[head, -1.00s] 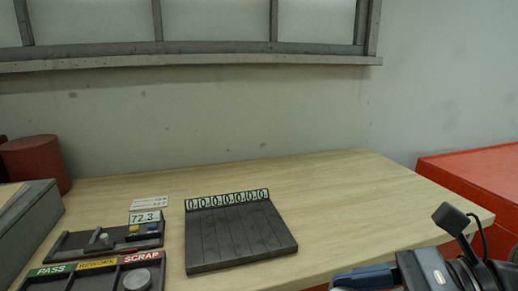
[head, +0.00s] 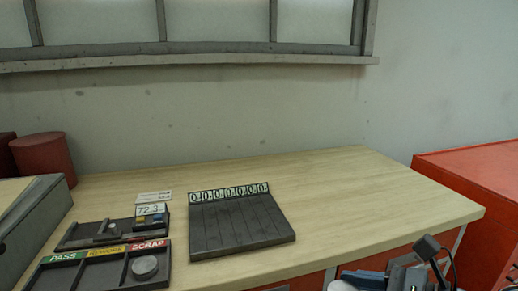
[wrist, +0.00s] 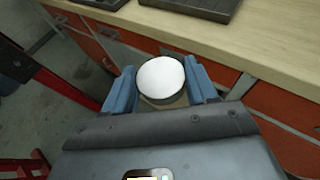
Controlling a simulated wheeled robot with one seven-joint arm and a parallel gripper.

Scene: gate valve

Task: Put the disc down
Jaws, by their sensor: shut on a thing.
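My gripper (wrist: 162,84) is shut on a round disc (wrist: 160,74) with a white top and a dark rim, its blue fingers on either side. In the wrist view the held disc is in front of the orange cabinet fronts, out past the bench edge. In the head view my gripper shows only partly at the bottom right, and the held disc cannot be made out there. A second grey disc (head: 145,267) lies in the SCRAP compartment of the sorting tray (head: 112,287), whose labels read PASS, REWORK and SCRAP.
The wooden bench (head: 350,205) is clear on its right. A dark grooved board (head: 240,225) with a row of digits sits mid-bench. A gauge (head: 150,209) reading about 72.3 stands behind the sorting tray. A red cylinder (head: 42,160) and grey box (head: 30,225) are at left, a red cabinet (head: 475,190) at right.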

